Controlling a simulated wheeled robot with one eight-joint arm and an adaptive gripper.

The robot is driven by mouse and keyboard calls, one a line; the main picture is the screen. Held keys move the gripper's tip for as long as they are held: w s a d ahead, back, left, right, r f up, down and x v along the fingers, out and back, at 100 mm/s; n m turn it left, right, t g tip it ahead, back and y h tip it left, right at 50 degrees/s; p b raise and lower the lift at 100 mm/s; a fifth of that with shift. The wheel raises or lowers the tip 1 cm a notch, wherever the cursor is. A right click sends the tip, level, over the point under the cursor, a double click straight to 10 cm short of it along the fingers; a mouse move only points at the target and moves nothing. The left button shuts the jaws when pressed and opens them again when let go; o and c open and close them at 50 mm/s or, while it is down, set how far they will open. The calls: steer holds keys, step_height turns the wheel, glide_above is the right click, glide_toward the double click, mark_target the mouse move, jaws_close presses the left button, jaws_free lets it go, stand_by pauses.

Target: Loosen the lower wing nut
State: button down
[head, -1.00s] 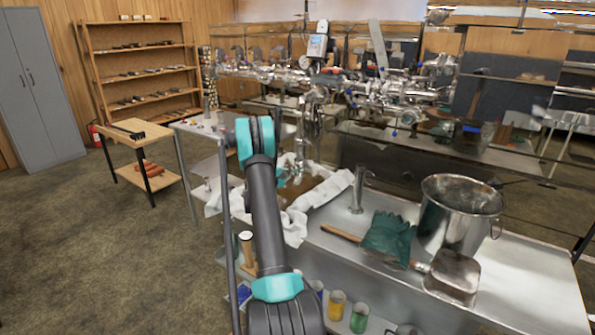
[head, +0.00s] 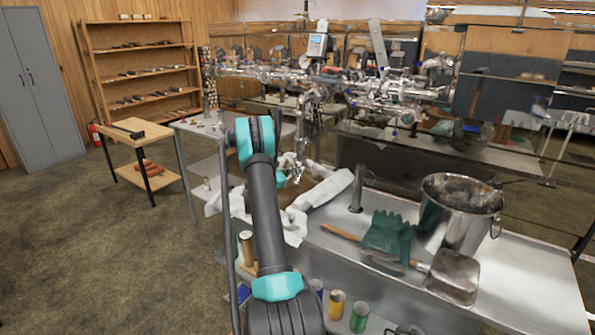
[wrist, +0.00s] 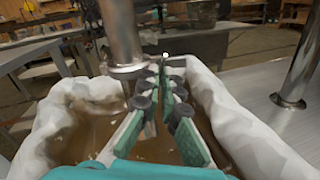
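My gripper (wrist: 163,82) points forward over the basin, with a gap between its two green-padded fingers and nothing clearly held. In the head view my gripper (head: 295,178) is small and partly hidden by my arm. An upright metal pipe (wrist: 121,35) with a flanged lower end stands close to the left of the fingers in the wrist view; I cannot tell whether they touch. The valve and pipe assembly (head: 312,105) rises behind my gripper in the head view. I cannot make out the lower wing nut in either view.
White cloth (wrist: 230,105) lines a basin of brown liquid (wrist: 65,135) below my gripper. An upright metal tube (wrist: 303,55) stands to the right.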

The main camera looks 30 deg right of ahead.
steer(key=shift+n, duration=0.6)
steer(key=shift+f, duration=0.1)
steer(key=c, duration=2)
jaws_free()
steer(key=a, duration=0.4)
steer(key=s+a, duration=0.1)
steer(key=a, duration=0.3)
steer(key=s+a, duration=0.1)
steer(key=a, duration=0.2)
steer(key=shift+a, duration=0.4)
steer(key=shift+w, duration=0.1)
